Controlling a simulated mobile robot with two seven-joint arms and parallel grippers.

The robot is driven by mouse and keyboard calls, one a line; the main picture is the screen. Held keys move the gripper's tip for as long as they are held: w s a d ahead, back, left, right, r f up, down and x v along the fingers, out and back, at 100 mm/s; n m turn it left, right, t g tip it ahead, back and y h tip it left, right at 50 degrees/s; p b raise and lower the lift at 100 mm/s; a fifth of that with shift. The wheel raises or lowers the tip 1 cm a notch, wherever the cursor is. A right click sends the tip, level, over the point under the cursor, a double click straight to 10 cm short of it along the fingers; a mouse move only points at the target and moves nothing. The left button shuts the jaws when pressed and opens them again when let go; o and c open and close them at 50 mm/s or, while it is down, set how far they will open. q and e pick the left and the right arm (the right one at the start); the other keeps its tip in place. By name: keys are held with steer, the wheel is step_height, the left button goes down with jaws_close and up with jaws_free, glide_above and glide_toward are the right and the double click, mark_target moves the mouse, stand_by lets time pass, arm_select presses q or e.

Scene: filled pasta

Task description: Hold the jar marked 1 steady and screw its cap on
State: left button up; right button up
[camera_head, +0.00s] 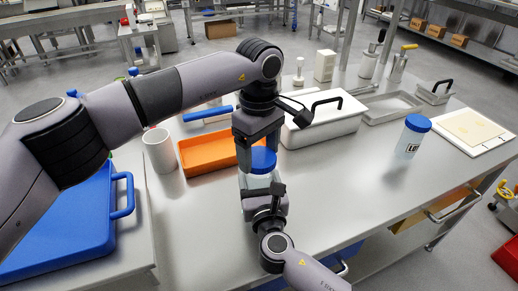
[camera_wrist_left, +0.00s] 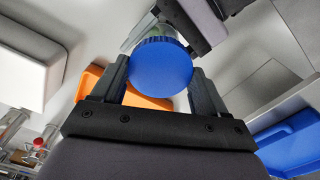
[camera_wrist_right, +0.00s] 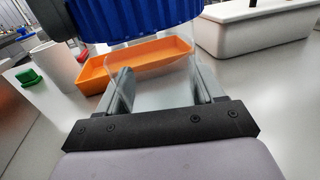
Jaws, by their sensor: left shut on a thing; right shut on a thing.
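A blue cap (camera_head: 264,160) sits at the mouth of a clear jar (camera_head: 256,182); whether it is fully seated cannot be told. My left gripper (camera_head: 258,148) comes from above and is shut on the blue cap, which also shows between its fingers in the left wrist view (camera_wrist_left: 161,66). My right gripper (camera_head: 264,200) comes from the front and is shut on the jar's clear body. In the right wrist view the ribbed cap (camera_wrist_right: 135,18) is above the clear jar wall (camera_wrist_right: 160,82). No mark on this jar is visible.
An orange tray (camera_head: 200,155) and a white cup (camera_head: 159,150) stand to the left. A white lidded box (camera_head: 322,126) is behind. Another blue-capped jar (camera_head: 410,140) with a dark label stands at right. The front right of the table (camera_head: 345,205) is clear.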

arm_select(q)
steer(key=shift+f, duration=0.9)
steer(key=shift+f, duration=0.5)
steer(key=m, duration=0.3)
steer(key=shift+m, duration=0.3)
steer(key=m, duration=0.4)
steer(key=shift+m, duration=0.3)
steer(key=m, duration=0.4)
steer(key=shift+d+m, duration=0.1)
steer(key=shift+m, duration=0.3)
steer(key=m, duration=0.3)
steer(key=o, duration=1)
